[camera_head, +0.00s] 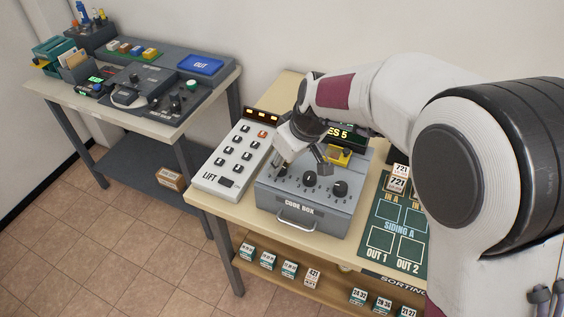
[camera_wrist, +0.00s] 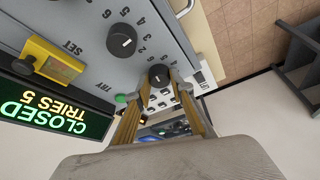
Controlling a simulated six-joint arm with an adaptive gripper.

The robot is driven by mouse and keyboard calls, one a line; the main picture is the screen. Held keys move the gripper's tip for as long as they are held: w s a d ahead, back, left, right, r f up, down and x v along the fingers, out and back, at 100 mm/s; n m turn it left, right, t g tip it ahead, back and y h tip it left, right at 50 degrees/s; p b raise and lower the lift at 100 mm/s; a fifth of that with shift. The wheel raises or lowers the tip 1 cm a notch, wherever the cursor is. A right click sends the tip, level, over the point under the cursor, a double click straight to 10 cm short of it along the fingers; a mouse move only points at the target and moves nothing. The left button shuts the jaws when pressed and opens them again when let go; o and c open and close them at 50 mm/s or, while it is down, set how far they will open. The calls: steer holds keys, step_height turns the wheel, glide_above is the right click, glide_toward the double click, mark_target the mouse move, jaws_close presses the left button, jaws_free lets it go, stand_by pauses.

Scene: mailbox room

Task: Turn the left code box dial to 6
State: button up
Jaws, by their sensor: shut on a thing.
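The grey code box (camera_head: 300,207) stands on the table, with a row of black dials on its sloped face and a handle in front. My gripper (camera_wrist: 160,78) is shut on the left dial (camera_wrist: 159,74), one finger on each side of its knob. In the head view my gripper (camera_head: 284,166) largely hides that dial. The middle dial (camera_head: 310,179) and the right dial (camera_head: 340,188) are free. The left dial's setting cannot be read clearly. The display (camera_wrist: 42,108) reads CLOSED, TRIES 5.
Another table (camera_head: 140,108) with devices is at far left.

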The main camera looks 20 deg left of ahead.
stand_by(0.5)
steer(key=o, duration=1.1)
steer(key=v, duration=1.2)
